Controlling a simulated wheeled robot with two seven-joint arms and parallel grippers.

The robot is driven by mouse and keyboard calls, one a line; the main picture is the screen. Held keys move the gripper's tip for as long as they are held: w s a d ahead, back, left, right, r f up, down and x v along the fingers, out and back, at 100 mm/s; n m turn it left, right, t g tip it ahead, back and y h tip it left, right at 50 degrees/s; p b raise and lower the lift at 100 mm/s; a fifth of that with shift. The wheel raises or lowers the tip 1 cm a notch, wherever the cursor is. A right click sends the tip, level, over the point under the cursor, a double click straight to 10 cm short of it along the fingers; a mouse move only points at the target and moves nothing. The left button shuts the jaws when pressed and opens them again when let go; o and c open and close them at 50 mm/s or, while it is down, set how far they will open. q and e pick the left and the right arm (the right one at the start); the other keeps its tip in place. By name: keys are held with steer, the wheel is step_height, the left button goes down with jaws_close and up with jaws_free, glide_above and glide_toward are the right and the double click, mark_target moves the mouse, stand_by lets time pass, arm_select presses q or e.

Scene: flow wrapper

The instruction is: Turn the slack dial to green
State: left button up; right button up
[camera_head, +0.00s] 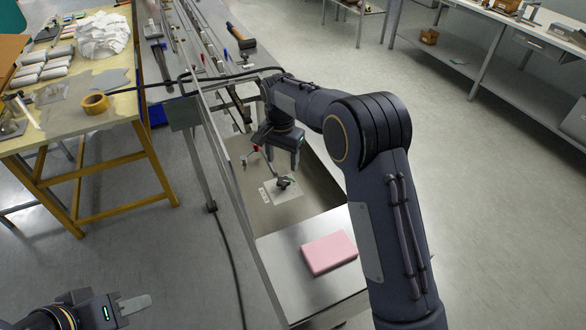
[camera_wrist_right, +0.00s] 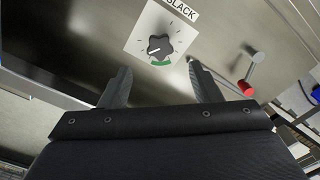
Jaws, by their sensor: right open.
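The slack dial (camera_wrist_right: 160,46) is a dark lobed knob on a pale square plate with tick marks, labelled SLACK. A white mark on the knob points to the left and slightly down in the right wrist view; a green arc (camera_wrist_right: 161,62) lies below the knob. In the head view the dial (camera_head: 284,183) is on the machine's metal panel. My right gripper (camera_wrist_right: 157,78) is open and empty, its fingers short of the knob and apart from it. My left gripper (camera_head: 135,304) is at the bottom left, away from the machine; its finger gap is not clear.
A red-handled lever (camera_wrist_right: 247,82) sticks out right of the dial. A pink block (camera_head: 328,252) lies on the machine's near metal top. A yellow-framed table (camera_head: 110,118) with packs and tape stands at left. A dark cable hangs beside the machine. Open floor lies at right.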

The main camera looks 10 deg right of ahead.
mark_target(283, 180)
step_height(283, 180, down, 8)
steer(key=shift+r+p, duration=0.25)
steer(key=shift+p, duration=0.1)
steer(key=c, duration=1)
